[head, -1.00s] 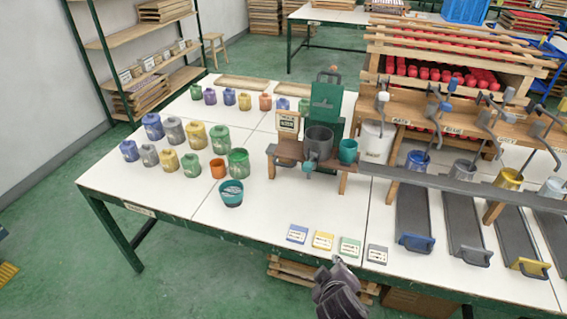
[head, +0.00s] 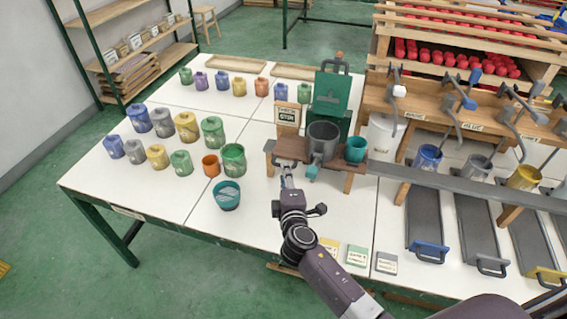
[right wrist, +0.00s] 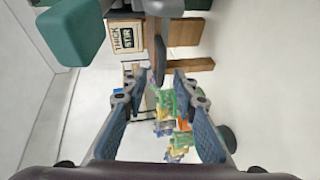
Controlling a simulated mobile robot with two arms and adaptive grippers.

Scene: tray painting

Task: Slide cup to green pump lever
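A grey cup-like vessel (head: 322,141) stands on a small wooden stand (head: 292,149), with a teal spout (head: 312,172) low at its front. A teal cup (head: 356,149) sits on the stand to its right. I cannot tell which cup the task means, and I make out no green pump lever. My right gripper (head: 287,178) is at the stand's front left, below the sign. In the right wrist view its fingers (right wrist: 155,92) are apart with nothing held between them. A teal block (right wrist: 70,34) shows close at upper left there. My left gripper is not in view.
A row of levers (head: 468,103) and dark slides (head: 425,213) fills the right. Label cards (head: 357,255) lie along the front edge.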

